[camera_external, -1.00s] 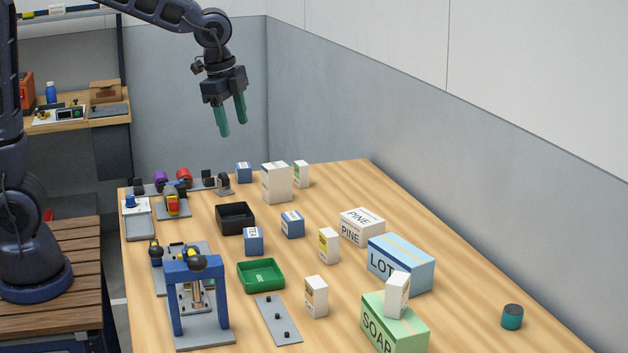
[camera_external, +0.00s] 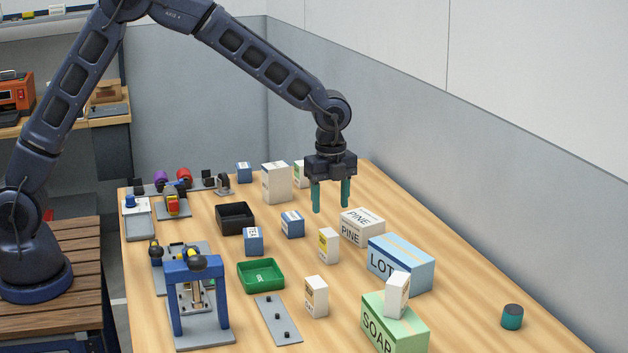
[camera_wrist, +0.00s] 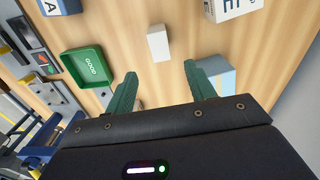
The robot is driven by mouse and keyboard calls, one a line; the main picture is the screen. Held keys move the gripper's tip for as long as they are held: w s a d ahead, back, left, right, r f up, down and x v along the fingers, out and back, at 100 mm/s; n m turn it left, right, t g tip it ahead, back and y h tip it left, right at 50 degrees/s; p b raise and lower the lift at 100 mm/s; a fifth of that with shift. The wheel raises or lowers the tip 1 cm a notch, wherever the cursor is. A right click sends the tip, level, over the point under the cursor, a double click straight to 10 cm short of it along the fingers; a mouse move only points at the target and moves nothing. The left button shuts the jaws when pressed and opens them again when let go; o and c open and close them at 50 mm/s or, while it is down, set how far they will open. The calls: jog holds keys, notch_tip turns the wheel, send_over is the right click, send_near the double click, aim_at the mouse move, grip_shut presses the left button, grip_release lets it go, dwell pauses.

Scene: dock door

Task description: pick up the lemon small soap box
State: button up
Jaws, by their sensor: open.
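A small upright white box with a yellow label (camera_external: 328,246) stands mid-table; its yellow label fits lemon, but the print is too small to read. In the wrist view its pale top (camera_wrist: 158,43) shows just beyond the fingertips, roughly centred between them. My gripper (camera_external: 331,208) is open and empty, with its green fingers pointing down above the table. It hangs above the yellow-labelled box, apart from it. In the wrist view the open gripper (camera_wrist: 160,70) has nothing between its fingers.
A PINE box (camera_external: 362,227) and a blue LOT box (camera_external: 402,263) stand close on the right. A green tray (camera_external: 261,275) lies to the left. Another small white box (camera_external: 316,296) stands nearer the camera.

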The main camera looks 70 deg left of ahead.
aim_at(329, 232)
jog(key=shift+w+f, duration=0.15)
jog(key=shift+f, duration=0.4)
notch_tip(329, 232, down, 5)
jog(key=shift+r, duration=0.1)
jog(key=shift+a+f, duration=0.2)
jog(key=shift+f, duration=1.15)
jog(key=shift+a+f, duration=0.2)
jog(key=shift+f, duration=1.15)
jog(key=c, duration=1.1)
jog(key=shift+r, duration=0.15)
